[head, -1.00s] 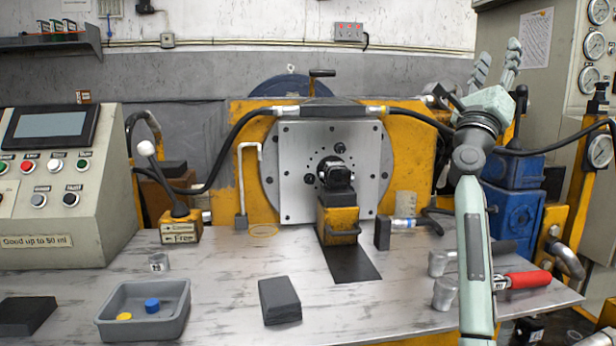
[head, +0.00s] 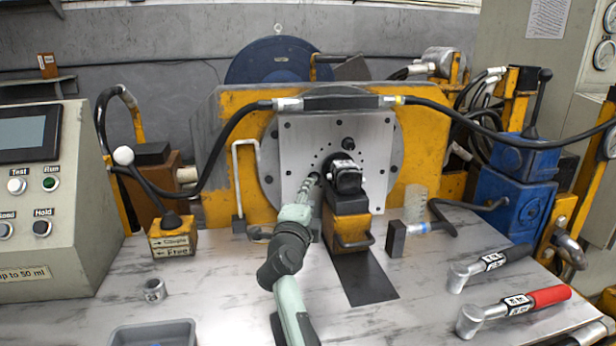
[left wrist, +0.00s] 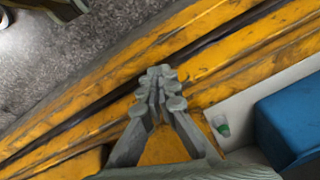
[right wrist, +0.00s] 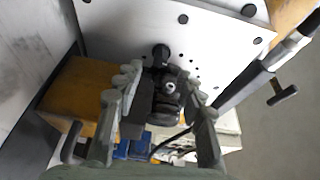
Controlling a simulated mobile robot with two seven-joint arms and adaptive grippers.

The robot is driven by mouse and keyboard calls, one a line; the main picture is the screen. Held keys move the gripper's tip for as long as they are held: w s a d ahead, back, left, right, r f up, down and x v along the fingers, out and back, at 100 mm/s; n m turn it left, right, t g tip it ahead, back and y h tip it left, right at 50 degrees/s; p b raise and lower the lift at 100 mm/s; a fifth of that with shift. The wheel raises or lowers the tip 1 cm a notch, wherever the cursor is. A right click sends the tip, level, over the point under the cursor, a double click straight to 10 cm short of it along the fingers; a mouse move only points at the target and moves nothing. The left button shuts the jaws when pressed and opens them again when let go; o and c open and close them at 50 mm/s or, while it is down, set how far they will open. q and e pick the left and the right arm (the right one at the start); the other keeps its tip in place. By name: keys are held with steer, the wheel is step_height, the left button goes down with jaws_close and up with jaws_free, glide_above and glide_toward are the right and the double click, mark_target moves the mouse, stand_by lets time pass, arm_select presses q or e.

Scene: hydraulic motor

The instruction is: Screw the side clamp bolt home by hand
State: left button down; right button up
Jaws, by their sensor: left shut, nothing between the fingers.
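The black motor (head: 347,177) sits against the bolted silver plate (head: 297,143), above a yellow support (head: 350,232). My right gripper (head: 312,184) is at its left side, close to the plate. In the right wrist view my right gripper (right wrist: 160,85) is open, with its fingers on either side of the dark motor body (right wrist: 164,108). A small bright round end (right wrist: 170,87) shows between the fingers; it may be the side clamp bolt. I cannot tell whether a finger touches it. My left gripper (left wrist: 160,85) is shut and empty over yellow beams, out of the head view.
Two torque wrenches, one black-handled (head: 492,263) and one red-handled (head: 515,308), lie at the right. A lever box (head: 173,237), a small metal cup (head: 154,289) and a grey tray (head: 150,334) are at the left.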

arm_select(q)
steer(key=shift+w+r+b, duration=0.1)
steer(key=shift+r+b, duration=0.25)
steer(key=shift+r, duration=0.55)
arm_select(e)
steer(key=w+d, duration=0.1)
steer(key=w, duration=0.5)
steer(key=shift+w+d, duration=0.15)
steer(key=shift+d, duration=0.15)
jaws_close()
